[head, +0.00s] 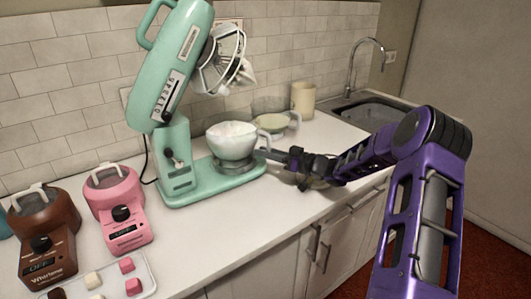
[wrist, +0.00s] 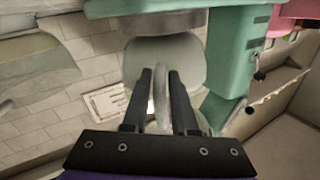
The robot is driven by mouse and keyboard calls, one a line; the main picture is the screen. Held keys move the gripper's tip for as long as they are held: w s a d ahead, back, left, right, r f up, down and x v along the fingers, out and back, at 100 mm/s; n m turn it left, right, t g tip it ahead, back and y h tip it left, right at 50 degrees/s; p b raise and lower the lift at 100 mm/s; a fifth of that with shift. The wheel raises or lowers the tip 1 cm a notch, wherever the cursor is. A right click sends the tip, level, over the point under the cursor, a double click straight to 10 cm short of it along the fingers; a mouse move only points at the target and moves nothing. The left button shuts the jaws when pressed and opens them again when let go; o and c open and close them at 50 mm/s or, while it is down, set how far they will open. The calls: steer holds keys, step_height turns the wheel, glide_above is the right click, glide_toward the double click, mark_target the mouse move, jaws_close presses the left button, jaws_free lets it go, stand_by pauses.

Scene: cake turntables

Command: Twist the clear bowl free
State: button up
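The clear bowl (head: 232,140) sits upright on the base of a mint-green stand mixer (head: 170,75), whose head is tilted up. Its handle points right, towards my arm. In the wrist view the bowl (wrist: 165,60) is ahead of my fingers, and its handle (wrist: 160,100) runs between them. My gripper (head: 268,153) is at the handle side of the bowl. In the wrist view my gripper (wrist: 161,75) is drawn in close on both sides of the handle and looks shut on it. The bowl's foot and its seat are partly hidden.
A whisk attachment (head: 222,65) hangs from the raised head above the bowl. More bowls (head: 272,122) and a cream canister (head: 303,98) stand behind. The sink (head: 370,112) is at right.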

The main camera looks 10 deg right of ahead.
steer(key=o, duration=0.3)
steer(key=shift+o, duration=0.2)
